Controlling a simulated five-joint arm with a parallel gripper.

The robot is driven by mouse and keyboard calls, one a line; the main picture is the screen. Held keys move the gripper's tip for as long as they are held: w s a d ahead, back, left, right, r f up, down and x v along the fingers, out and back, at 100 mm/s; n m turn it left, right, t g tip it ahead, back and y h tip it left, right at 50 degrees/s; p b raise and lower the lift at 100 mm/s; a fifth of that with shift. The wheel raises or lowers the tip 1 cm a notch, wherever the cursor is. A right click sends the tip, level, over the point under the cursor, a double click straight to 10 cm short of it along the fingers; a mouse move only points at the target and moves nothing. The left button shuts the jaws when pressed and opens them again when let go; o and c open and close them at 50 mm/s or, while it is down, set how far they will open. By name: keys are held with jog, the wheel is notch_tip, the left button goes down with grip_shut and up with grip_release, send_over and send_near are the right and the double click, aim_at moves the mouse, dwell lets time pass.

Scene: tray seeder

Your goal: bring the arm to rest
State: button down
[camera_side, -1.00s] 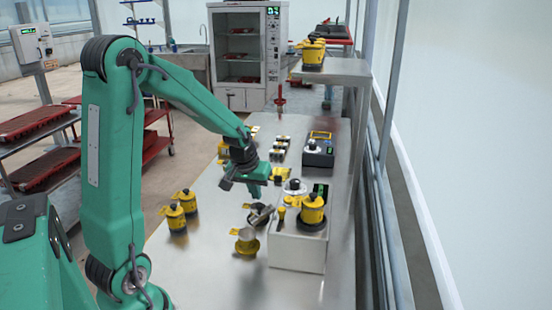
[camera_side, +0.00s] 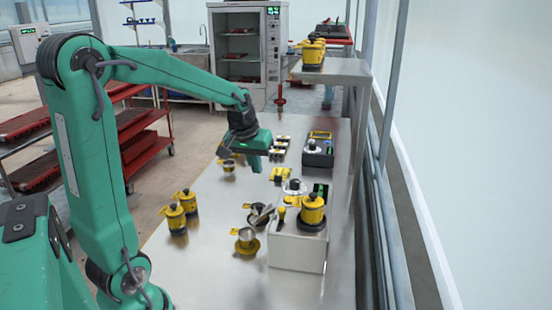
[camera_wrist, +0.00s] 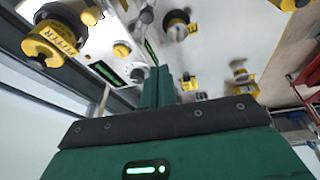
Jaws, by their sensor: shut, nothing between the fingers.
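My gripper (camera_side: 256,164) is green, shut and empty. It hangs in the air above the steel bench (camera_side: 215,220), beyond the yellow pots and the white box. In the wrist view the closed fingers (camera_wrist: 158,88) point up the picture, with nothing held between them. My arm is bent at the elbow and reaches out over the bench from the left.
A white box (camera_side: 297,250) carries a yellow pot (camera_side: 312,210). A dark device (camera_side: 318,153) and a raised shelf (camera_side: 335,70) stand at right. Red racks (camera_side: 147,150) are left.

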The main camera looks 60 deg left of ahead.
jog(key=shift+d+r, duration=0.1)
jog(key=shift+r, duration=0.1)
jog(key=s+d+r+m+t+h, duration=0.1)
jog(key=s+d+m, duration=0.6)
jog(key=s+d, duration=0.7)
notch_tip(320, 180, up, 2)
jog(key=shift+s+d+r+t+h, duration=0.2)
jog(key=shift+s+d+t+h, duration=0.3)
jog(key=shift+d, duration=0.65)
